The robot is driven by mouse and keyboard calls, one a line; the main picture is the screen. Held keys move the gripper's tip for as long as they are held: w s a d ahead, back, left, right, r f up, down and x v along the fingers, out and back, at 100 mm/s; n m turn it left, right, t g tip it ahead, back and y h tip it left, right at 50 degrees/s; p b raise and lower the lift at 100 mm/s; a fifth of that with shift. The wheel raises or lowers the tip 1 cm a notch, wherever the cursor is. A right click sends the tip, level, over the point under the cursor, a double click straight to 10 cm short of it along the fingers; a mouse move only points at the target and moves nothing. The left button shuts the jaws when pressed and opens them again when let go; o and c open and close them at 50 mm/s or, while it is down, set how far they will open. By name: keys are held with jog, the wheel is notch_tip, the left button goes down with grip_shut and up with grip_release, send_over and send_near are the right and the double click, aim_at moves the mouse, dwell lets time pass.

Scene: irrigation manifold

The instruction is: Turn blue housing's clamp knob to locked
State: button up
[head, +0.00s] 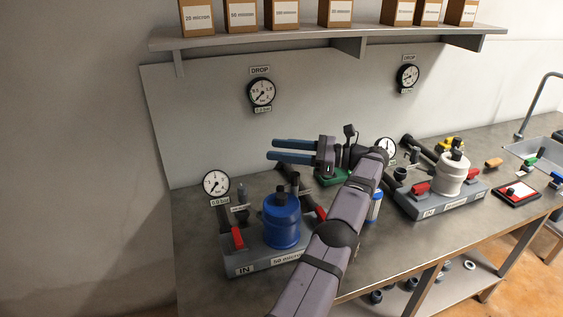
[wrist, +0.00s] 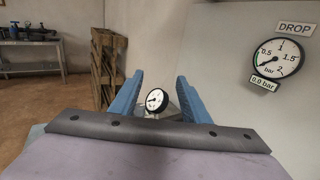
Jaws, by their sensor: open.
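The blue housing (head: 282,222) stands upright on a grey base labelled IN and 50 micron, on the left part of the bench. My gripper (head: 271,149) is open and empty, with two blue fingers pointing left. It is above and behind the blue housing, apart from it. In the wrist view my gripper's fingers (wrist: 158,85) are spread, with a gauge beyond them. The housing is not seen in the wrist view.
Red-handled valves (head: 237,238) flank the blue housing. A pressure gauge (head: 216,184) stands behind it at left. A white housing (head: 453,174) stands on another base to the right. A shelf with boxes (head: 285,14) hangs above. My arm crosses just right of the blue housing.

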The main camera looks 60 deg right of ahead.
notch_tip(320, 180, up, 2)
jog(key=shift+r+p, duration=0.2)
jog(key=shift+p, duration=0.4)
jog(key=shift+s, duration=0.1)
notch_tip(320, 180, up, 7)
jog(key=h+p, duration=0.2)
send_over(299, 179)
jog(key=s, duration=0.1)
jog(key=s+m+t+h, duration=0.1)
jog(key=s+m+h, duration=0.1)
jog(key=s+m, duration=0.2)
jog(key=f+m+h, duration=0.1)
jog(key=f+h, duration=0.1)
jog(key=f, duration=0.4)
jog(key=a+f+m+g+h, duration=0.1)
jog(key=f+h, duration=0.1)
jog(key=f, duration=0.4)
jog(key=a+f+m+h+p, duration=0.1)
jog(key=f+m+h, duration=0.1)
jog(key=f, duration=0.4)
jog(key=shift+s+a+g+h, duration=0.1)
jog(key=shift+s+g+h, duration=0.15)
jog(key=shift+h, duration=0.25)
jog(key=shift+n, duration=0.4)
